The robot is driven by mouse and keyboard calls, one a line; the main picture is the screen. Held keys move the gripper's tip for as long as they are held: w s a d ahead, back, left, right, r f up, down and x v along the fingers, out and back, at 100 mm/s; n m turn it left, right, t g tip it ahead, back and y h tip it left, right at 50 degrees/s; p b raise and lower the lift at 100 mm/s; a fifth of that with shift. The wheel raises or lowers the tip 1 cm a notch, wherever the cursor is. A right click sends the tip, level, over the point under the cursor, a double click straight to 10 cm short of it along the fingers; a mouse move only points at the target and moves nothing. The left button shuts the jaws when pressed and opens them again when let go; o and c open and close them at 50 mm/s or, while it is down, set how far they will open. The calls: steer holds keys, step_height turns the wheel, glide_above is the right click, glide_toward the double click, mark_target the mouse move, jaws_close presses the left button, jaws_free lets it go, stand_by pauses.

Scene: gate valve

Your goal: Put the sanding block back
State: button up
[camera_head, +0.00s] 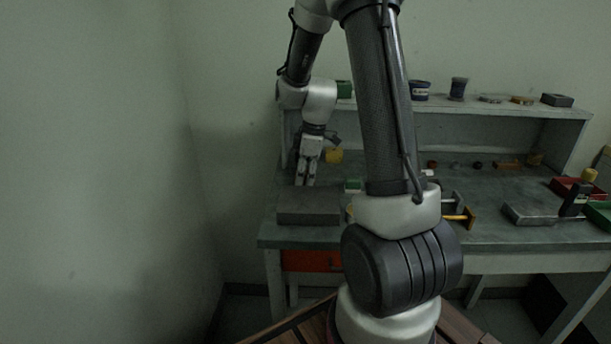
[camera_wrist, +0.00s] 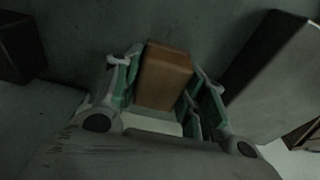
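A brown block (camera_wrist: 165,76), which looks like the sanding block, is between the fingers of my gripper (camera_wrist: 168,60) in the wrist view. The fingertips are close to its left and right sides. I cannot tell whether both touch it. In the head view my gripper (camera_head: 305,181) points down at the left part of the bench, just behind a dark grey box. I cannot make out the brown block there.
The dark grey box (camera_head: 308,207) stands at the bench's front left. A green-topped item (camera_head: 352,185) and a yellow item (camera_head: 334,156) are near my gripper. A back shelf (camera_head: 480,108) holds tins and a dark block (camera_head: 557,100). A grey plate (camera_head: 530,213) lies at right.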

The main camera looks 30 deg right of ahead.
steer(key=shift+o, duration=1.3)
steer(key=shift+f, duration=0.2)
steer(key=shift+r, duration=0.1)
step_height(320, 180, up, 12)
steer(key=s+d, duration=0.1)
steer(key=s+a+r+m+t, duration=0.1)
steer(key=s+a+r+m, duration=0.1)
steer(key=s, duration=0.5)
steer(key=s+a+r+m+t+h, duration=0.1)
steer(key=s+a+r+m, duration=0.1)
steer(key=s+m, duration=0.3)
steer(key=s+a+r+m+t, duration=0.1)
steer(key=s+a+r+m, duration=0.1)
steer(key=s, duration=0.8)
steer(key=shift+s+r+m, duration=0.35)
steer(key=shift+r+m, duration=0.3)
steer(key=shift+m, duration=0.45)
